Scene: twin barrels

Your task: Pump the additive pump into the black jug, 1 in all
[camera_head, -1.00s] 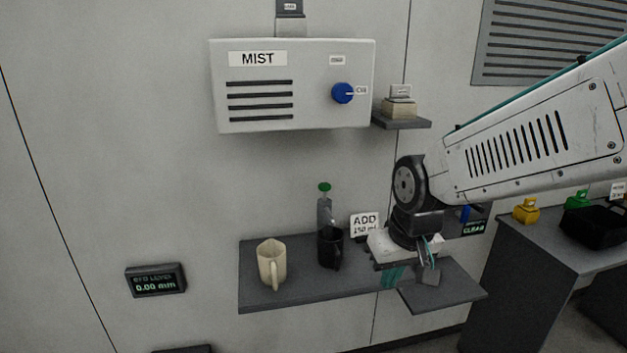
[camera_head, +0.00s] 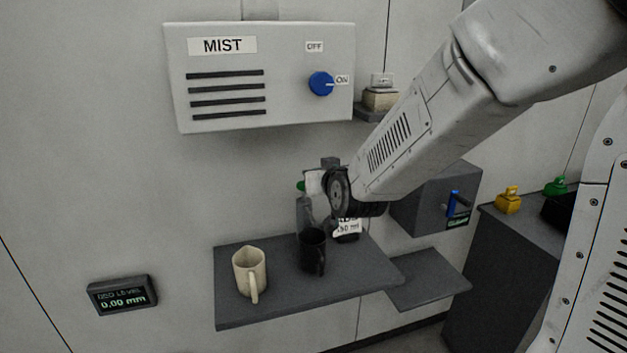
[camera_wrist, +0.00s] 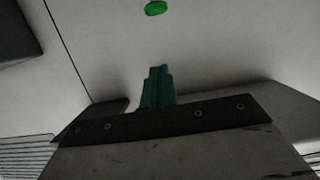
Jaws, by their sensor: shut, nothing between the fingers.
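The additive pump (camera_head: 303,210) stands at the back of the grey shelf, against the wall; my wrist partly covers it. Its green head (camera_head: 300,186) peeks out at the left of my wrist. In the wrist view the green head (camera_wrist: 155,8) lies at the top edge, beyond my fingertips and apart from them. The black jug (camera_head: 311,252) stands upright on the shelf just in front of the pump. My gripper (camera_wrist: 158,70) is shut and empty, with its teal fingers together. In the head view its fingers are hidden behind my wrist.
A cream jug (camera_head: 249,271) stands left on the shelf (camera_head: 290,304). The ADD sign (camera_head: 347,227) is partly covered by my wrist. Above hangs the MIST box (camera_head: 265,100) with a blue knob (camera_head: 321,83).

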